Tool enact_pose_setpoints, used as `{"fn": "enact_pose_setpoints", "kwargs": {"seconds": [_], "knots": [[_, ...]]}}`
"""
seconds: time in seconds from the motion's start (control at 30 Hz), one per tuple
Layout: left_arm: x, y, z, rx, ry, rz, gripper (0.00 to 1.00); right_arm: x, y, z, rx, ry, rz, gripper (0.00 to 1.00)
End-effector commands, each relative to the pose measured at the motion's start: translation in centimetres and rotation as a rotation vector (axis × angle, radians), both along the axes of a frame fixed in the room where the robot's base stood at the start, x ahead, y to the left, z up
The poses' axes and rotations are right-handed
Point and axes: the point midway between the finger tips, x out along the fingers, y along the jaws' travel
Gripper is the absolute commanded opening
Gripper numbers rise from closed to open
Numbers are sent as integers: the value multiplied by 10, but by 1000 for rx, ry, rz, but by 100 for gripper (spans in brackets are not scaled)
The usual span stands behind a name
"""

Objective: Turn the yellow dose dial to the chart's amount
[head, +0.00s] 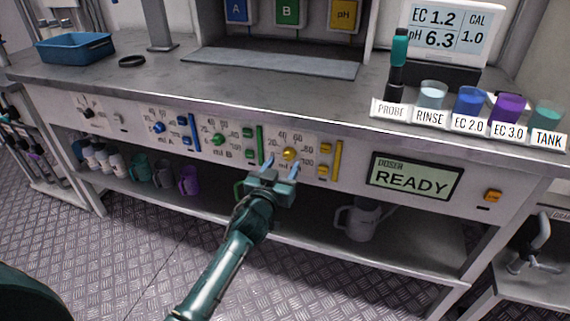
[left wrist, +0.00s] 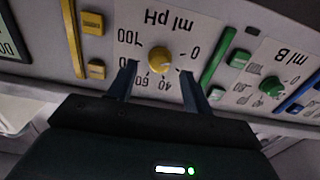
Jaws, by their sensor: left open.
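The yellow dose dial (head: 290,153) is a round knob on the pale front panel, ringed by a 0 to 100 scale marked ml pH. In the left wrist view the dial (left wrist: 161,60) sits between the two blue-grey fingertips, with a gap on each side. My left gripper (head: 283,168) is open in front of it, reaching up from below. It also shows open in the left wrist view (left wrist: 160,85). Where the dial's pointer stands is too small to tell. No chart with a dose amount is readable. My right gripper is not in view.
A green dial (head: 219,139) and a blue dial (head: 159,127) sit to the left. Yellow buttons (head: 323,171) and a yellow strip (head: 337,160) flank the yellow dial. A doser screen (head: 414,178) reads READY. A meter (head: 446,32) shows EC 1.2, pH 6.3. Labelled cups line the bench edge.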

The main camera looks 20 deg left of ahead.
Motion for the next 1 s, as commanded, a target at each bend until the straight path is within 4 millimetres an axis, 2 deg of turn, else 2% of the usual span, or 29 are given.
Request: {"fn": "enact_pose_setpoints", "kwargs": {"seconds": [0.1, 0.2, 0.57, 1.0], "knots": [[17, 0, -1, 2, -1, 0, 50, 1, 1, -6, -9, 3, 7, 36], [24, -1, -1, 1, 0, 0, 50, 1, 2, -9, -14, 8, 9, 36], [28, -1, 0, 1, 0, 0, 50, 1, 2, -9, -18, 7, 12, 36], [28, -1, 0, 1, 0, 0, 14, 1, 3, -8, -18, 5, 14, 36]]}}
